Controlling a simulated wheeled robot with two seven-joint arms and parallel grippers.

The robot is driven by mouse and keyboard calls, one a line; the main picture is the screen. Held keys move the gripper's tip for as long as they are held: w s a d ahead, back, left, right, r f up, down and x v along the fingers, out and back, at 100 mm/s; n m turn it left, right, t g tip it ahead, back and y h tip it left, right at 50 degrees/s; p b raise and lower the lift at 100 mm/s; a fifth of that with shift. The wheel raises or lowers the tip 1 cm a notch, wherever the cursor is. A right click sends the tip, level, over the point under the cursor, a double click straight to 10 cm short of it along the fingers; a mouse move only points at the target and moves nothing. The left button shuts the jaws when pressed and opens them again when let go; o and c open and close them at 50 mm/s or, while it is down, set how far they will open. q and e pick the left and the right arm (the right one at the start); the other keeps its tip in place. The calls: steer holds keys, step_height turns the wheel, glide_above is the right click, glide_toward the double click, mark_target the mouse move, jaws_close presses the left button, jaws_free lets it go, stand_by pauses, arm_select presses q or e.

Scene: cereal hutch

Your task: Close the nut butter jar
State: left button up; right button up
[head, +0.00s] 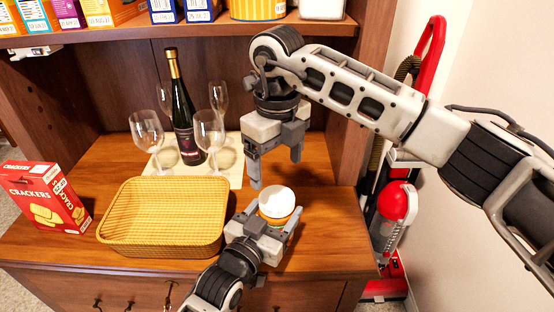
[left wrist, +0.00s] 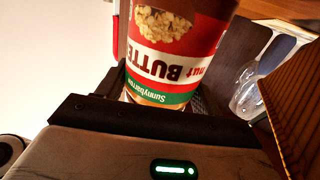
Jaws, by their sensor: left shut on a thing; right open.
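The nut butter jar (head: 276,205) stands on the wooden counter near its front right, with a white top facing up. I cannot tell from here how the lid sits. My left gripper (head: 268,222) is shut around the jar's body from the front. In the left wrist view the jar (left wrist: 175,55) fills the upper middle, with a red, white and green label reading upside down; its top is out of frame. My right gripper (head: 275,170) is open and empty, pointing down just above and behind the jar.
A yellow woven basket (head: 165,243) is left of the jar, and a cracker box (head: 43,197) stands at far left. A dark bottle (head: 183,115) and several glasses (head: 209,132) stand on a mat behind. The upper shelf (head: 200,27) and the right side panel (head: 358,90) bound the space.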

mark_target(277, 197)
steer(key=shift+f, duration=4)
steer(key=c, duration=1)
steer(key=shift+m, duration=0.9)
steer(key=o, duration=1.2)
step_height(277, 197, up, 12)
steer(key=shift+r, duration=0.1)
